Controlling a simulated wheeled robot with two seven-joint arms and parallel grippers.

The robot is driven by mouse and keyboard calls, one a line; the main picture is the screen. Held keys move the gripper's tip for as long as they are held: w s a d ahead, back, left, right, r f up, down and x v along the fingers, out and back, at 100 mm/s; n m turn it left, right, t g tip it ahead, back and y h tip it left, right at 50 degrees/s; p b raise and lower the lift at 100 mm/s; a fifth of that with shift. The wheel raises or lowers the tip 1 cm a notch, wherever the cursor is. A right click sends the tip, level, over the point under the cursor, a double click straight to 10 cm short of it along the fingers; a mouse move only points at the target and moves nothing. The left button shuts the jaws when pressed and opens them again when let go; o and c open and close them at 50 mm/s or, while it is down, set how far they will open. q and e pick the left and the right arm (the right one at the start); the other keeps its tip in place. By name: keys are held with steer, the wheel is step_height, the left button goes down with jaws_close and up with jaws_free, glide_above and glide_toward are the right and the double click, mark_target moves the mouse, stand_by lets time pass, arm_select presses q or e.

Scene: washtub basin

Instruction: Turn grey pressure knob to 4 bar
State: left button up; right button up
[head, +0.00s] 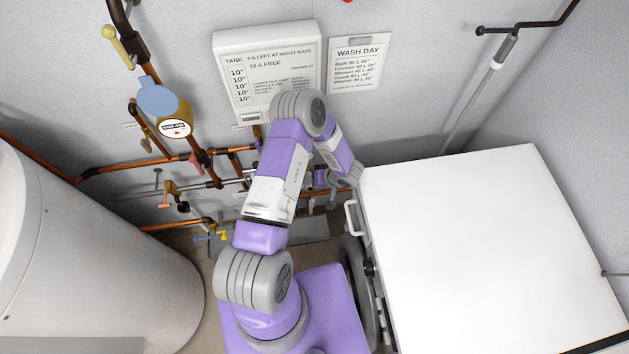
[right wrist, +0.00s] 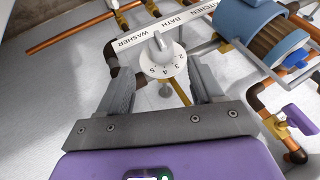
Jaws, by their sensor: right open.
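The pressure knob (right wrist: 163,55) shows in the right wrist view as a pale round dial with numbers along its near edge and a grey pointed handle on top. The handle's narrow tip points toward the top of the picture, away from the numbers. The exact reading is too small to tell. My right gripper (right wrist: 162,86) is open, with its fingers to the left and right of the dial's near side and nothing held between them. In the head view my right arm hides the knob and the gripper. My left gripper is not in view.
A label strip (right wrist: 165,27) reading WASHER, BATH, KITCHEN lies just behind the knob. Copper pipes (head: 130,167) line the wall. A white tank (head: 90,250) and a white-topped appliance (head: 480,240) flank my arm.

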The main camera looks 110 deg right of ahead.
steer(key=d+g+b, duration=0.1)
steer(key=b, duration=0.1)
steer(key=w+d+g+b, duration=0.1)
steer(key=d+b, duration=0.1)
steer(key=b, duration=0.1)
steer(key=shift+w+d+f+g, duration=0.1)
steer(key=shift+d+f+g, duration=0.05)
steer(key=shift+g, duration=0.25)
steer(key=b, duration=0.1)
steer(key=w+g+b, duration=0.1)
steer(key=g+b, duration=0.1)
steer(key=shift+w+a+r+b, duration=0.25)
steer(key=shift+w+r+b, duration=0.05)
steer(key=shift+w, duration=0.05)
steer(key=shift+g+y, duration=0.5)
steer(key=shift+g, duration=0.1)
steer(key=f+b, duration=0.1)
steer(key=f, duration=0.1)
steer(key=f+b, duration=0.4)
steer(key=shift+w+a+f, duration=0.1)
steer(key=shift+w, duration=0.25)
